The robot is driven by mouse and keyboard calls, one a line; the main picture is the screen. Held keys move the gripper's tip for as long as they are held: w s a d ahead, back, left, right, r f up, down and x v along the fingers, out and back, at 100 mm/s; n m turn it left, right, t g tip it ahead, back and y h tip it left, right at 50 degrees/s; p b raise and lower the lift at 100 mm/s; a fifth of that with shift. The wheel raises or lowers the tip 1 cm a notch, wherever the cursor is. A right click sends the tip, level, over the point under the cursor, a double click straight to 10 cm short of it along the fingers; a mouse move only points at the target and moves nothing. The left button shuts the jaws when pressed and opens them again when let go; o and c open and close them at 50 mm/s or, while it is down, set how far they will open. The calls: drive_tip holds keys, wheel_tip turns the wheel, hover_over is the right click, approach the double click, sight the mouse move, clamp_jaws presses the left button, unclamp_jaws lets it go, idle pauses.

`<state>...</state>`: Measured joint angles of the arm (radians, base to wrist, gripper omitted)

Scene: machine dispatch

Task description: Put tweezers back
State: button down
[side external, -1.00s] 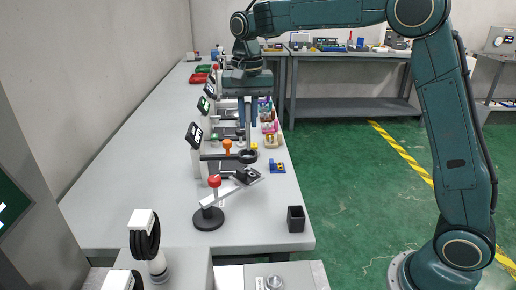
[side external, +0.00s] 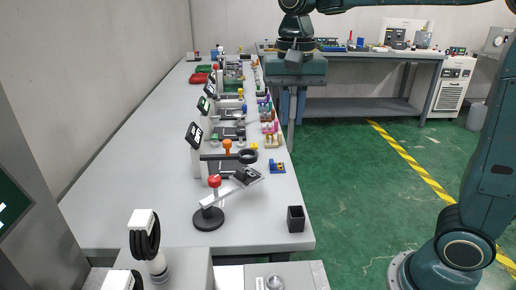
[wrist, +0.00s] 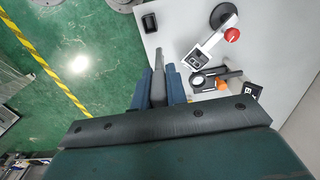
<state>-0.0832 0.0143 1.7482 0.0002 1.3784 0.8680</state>
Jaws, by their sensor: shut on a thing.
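My gripper (side external: 292,118) is shut on the tweezers (side external: 291,105), a slim grey piece pointing down between the blue fingers. It is held in the air around the bench's right edge, over or beside the green floor. In the wrist view the tweezers (wrist: 158,87) show as a grey strip between the fingers. A small black square open-topped cup (side external: 295,219) stands upright at the near right corner of the bench, apart from the gripper. It also shows in the wrist view (wrist: 150,22). The inside of the cup is dark.
The long grey bench (side external: 120,205) carries a red-knobbed stand (side external: 208,218), a black ring holder (side external: 240,157), a small blue-and-yellow block (side external: 277,167) and several coloured items (side external: 268,130). The bench top around the cup is clear. Green floor (side external: 350,190) lies to the right.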

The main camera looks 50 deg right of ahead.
drive_tip(key=s, duration=0.3)
drive_tip(key=shift+s+r, duration=0.2)
drive_tip(key=shift+r, duration=0.05)
drive_tip(key=shift+f, duration=0.15)
wheel_tip(320, 180, down, 20)
drive_tip(key=shift+r, duration=0.15)
idle(0.8)
drive_tip(key=c, duration=1.4)
unclamp_jaws()
wheel_tip(320, 180, up, 12)
